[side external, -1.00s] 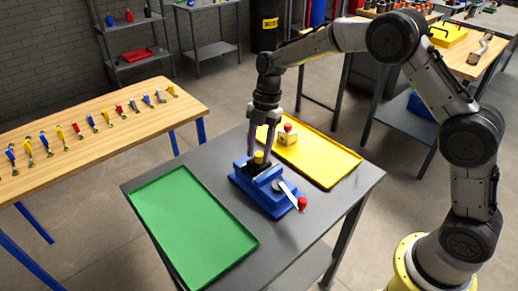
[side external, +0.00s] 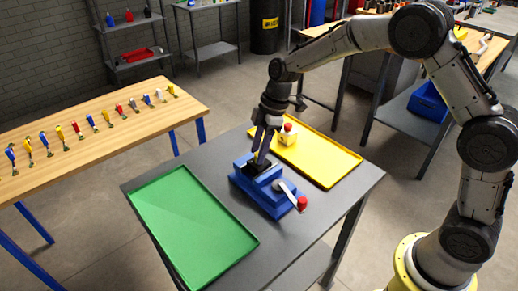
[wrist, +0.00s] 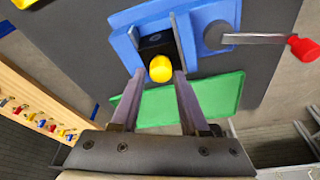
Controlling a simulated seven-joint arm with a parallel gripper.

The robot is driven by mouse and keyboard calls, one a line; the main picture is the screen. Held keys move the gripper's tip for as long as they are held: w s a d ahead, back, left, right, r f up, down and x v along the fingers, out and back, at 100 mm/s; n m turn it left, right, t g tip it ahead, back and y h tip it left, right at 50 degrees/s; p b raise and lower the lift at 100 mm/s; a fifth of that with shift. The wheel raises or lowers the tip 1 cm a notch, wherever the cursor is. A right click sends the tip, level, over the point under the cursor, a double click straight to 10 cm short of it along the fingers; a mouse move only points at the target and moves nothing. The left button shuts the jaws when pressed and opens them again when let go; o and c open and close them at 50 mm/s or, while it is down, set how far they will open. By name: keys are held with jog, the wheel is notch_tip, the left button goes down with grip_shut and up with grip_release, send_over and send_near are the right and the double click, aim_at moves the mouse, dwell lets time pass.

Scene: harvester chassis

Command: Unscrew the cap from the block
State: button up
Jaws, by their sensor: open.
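The black block (wrist: 153,44) is held between the jaws of the blue vise (side external: 266,188). The vise also fills the top of the wrist view (wrist: 125,22). The yellow cap (wrist: 160,69) is on the block. My gripper (side external: 260,159) is open just above the vise. In the wrist view my gripper (wrist: 160,74) has one finger on each side of the cap, with gaps showing. I cannot tell how far the fingertips are above or beside it. The cap is hidden by my fingers in the side view.
A vise handle with a red knob (side external: 302,203) sticks out at the vise's front right. The yellow tray (side external: 325,165) behind holds a yellow block (side external: 287,138) with a red cap (side external: 288,127). The green tray (side external: 190,225) at left is empty.

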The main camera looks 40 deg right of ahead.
jog(key=shift+m, duration=0.4)
jog(key=m+t+h, duration=0.1)
jog(key=m, duration=0.3)
jog(key=shift+m, duration=0.4)
jog(key=m+h, duration=0.1)
jog(key=m, duration=0.4)
jog(key=shift+t, duration=0.4)
grip_shut()
